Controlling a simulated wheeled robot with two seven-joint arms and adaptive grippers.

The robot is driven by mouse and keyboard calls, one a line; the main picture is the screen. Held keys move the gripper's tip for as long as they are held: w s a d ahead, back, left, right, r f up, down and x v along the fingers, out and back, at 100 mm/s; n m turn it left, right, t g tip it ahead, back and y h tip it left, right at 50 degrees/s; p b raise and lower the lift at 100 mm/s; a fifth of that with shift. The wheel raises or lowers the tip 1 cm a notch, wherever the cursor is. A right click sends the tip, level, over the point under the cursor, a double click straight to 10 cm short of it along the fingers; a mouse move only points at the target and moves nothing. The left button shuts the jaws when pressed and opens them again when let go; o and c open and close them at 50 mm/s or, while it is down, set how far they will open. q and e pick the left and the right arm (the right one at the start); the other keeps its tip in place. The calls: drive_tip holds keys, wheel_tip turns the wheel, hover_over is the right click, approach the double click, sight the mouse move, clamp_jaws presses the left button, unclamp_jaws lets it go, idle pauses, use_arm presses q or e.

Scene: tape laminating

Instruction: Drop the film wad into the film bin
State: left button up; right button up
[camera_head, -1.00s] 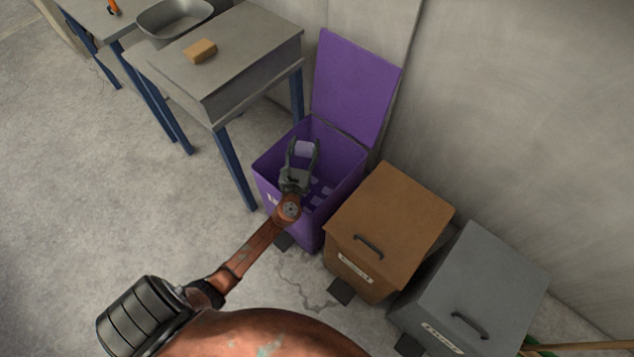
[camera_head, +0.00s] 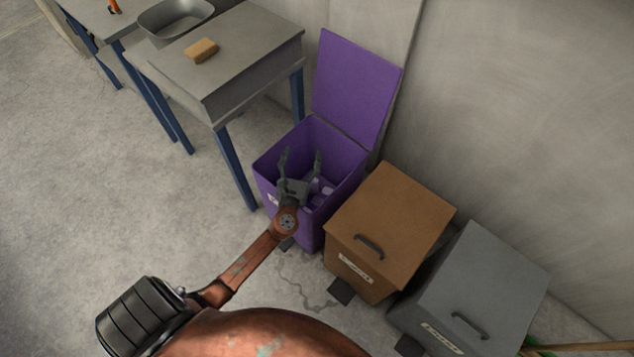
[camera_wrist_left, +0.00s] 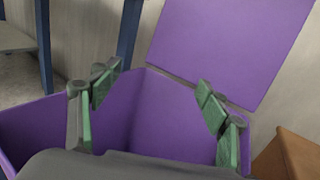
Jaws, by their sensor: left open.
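The film bin (camera_head: 343,157) is purple, with its lid (camera_head: 357,92) raised against the wall. My left gripper (camera_head: 301,156) is over the bin's mouth, its fingers spread wide with nothing between them. In the left wrist view the green-padded fingers (camera_wrist_left: 159,78) are apart, with the bin's purple inner wall (camera_wrist_left: 165,110) behind them. Several pale lavender pieces (camera_head: 327,190) lie inside the bin, partly hidden by the gripper. I cannot tell which of them is the film wad. My right gripper is in neither view.
A closed brown bin (camera_head: 400,205) and a closed grey bin (camera_head: 490,270) stand to the right of the purple one. The floor at left is clear.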

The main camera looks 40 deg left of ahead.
use_arm(q)
drive_tip(key=v, duration=0.8)
drive_tip(key=shift+w, duration=0.1)
